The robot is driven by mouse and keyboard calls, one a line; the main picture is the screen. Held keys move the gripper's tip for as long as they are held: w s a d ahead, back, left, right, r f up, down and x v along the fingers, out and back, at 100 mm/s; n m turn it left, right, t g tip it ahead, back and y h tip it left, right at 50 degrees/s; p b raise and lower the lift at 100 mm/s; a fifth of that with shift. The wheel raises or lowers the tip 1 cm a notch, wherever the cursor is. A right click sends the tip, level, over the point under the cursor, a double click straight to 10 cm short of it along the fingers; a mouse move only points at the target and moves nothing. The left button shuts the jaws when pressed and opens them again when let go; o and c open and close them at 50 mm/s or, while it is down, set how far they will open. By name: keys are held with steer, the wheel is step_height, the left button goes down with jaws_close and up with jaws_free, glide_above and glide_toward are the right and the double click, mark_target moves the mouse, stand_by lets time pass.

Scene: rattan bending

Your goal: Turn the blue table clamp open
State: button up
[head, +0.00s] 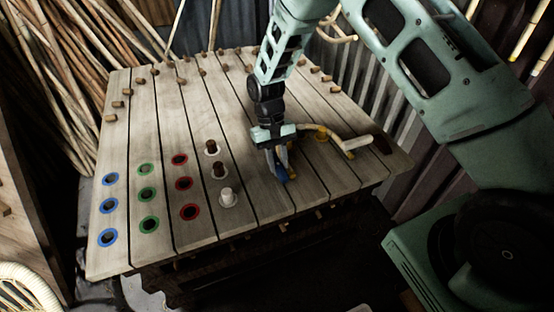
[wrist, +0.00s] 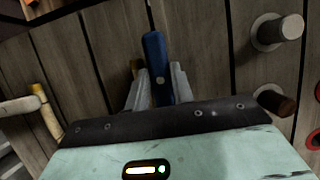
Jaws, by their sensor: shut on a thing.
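The blue table clamp (wrist: 154,58) shows in the wrist view as a blue bar with a grey screw head, lying between my gripper's fingers. In the head view only a small blue part of the clamp (head: 281,174) shows below my gripper (head: 278,158). In the wrist view my gripper (wrist: 156,88) is shut on the blue clamp, with a grey finger on each side of it. The lower part of the clamp is hidden behind the gripper body.
The slatted wooden table (head: 130,88) holds blue, green and red ringed holes at left. Pegs (head: 228,195) stand left of my gripper. A bent rattan piece (head: 345,143) with a yellow clamp (head: 322,134) lies close on the right. Rattan poles (head: 60,90) lean at the back left.

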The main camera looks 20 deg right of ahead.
steer(key=shift+w+r, duration=0.1)
steer(key=shift+w, duration=0.15)
steer(key=o, duration=1)
steer(key=shift+s, duration=0.1)
steer(key=b+v, duration=0.2)
steer(key=v, duration=1.5)
steer(key=shift+a+r, duration=0.1)
steer(key=shift+r, duration=0.15)
